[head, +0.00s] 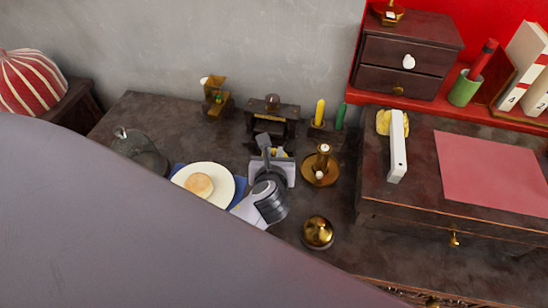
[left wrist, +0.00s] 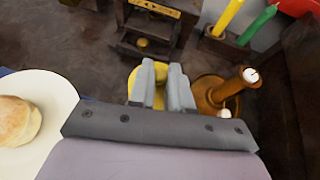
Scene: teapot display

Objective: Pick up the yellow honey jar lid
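The yellow honey jar lid (left wrist: 158,97) shows in the left wrist view between and just left of my left gripper's fingers. My left gripper (left wrist: 163,82) has its two grey fingers a small gap apart, with yellow in the gap. Whether they press on the lid is hidden. In the head view my left gripper (head: 266,148) reaches over the back middle of the table, and a bit of yellow (head: 279,153) shows beside its fingers. The jar itself cannot be made out. My right gripper is not in view.
A white plate (head: 225,187) with a bun is left of the gripper. A brass candle holder (head: 318,176) stands close on the right. A dark wooden stand (head: 271,123) is behind. A brass bell (head: 317,232) is in front. My grey arm hides the lower left.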

